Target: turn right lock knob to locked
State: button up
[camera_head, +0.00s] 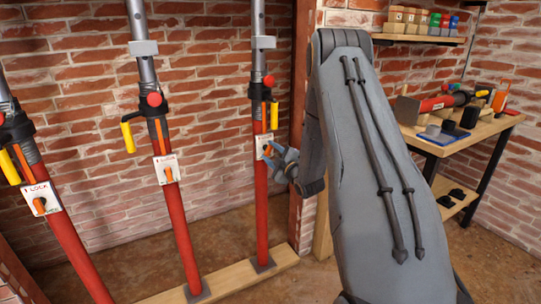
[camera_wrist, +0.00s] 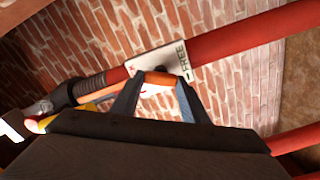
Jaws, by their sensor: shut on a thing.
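The right lock knob (camera_wrist: 159,78) is orange and sits on a white label plate (camera_wrist: 178,57) on the right red prop (camera_head: 262,205). In the wrist view the plate reads "FREE" at its right end. My gripper (camera_wrist: 155,86) has its two fingers on either side of the knob and is shut on it. In the head view my gripper (camera_head: 272,154) is at the right prop's plate (camera_head: 263,145) and hides much of the knob. Which way the knob points is hard to tell.
The middle prop (camera_head: 177,225) and left prop (camera_head: 65,245) stand to the left, each with an orange knob on a plate. A wooden base board (camera_head: 230,283) runs under them. A workbench (camera_head: 445,143) with tools and a shelf (camera_head: 415,39) with small blocks stand right.

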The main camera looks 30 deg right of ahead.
jog(key=n+b, duration=0.2)
jog(key=n, duration=0.3)
jog(key=shift+f+n, duration=0.15)
jog(key=shift+n, duration=0.15)
dwell(0.5)
jog(key=o, duration=1.1)
jog(key=shift+c, duration=0.2)
jog(key=shift+s, duration=0.1)
jog(key=s, duration=0.7)
jog(key=shift+s+b, duration=0.3)
jog(key=shift+s, duration=0.05)
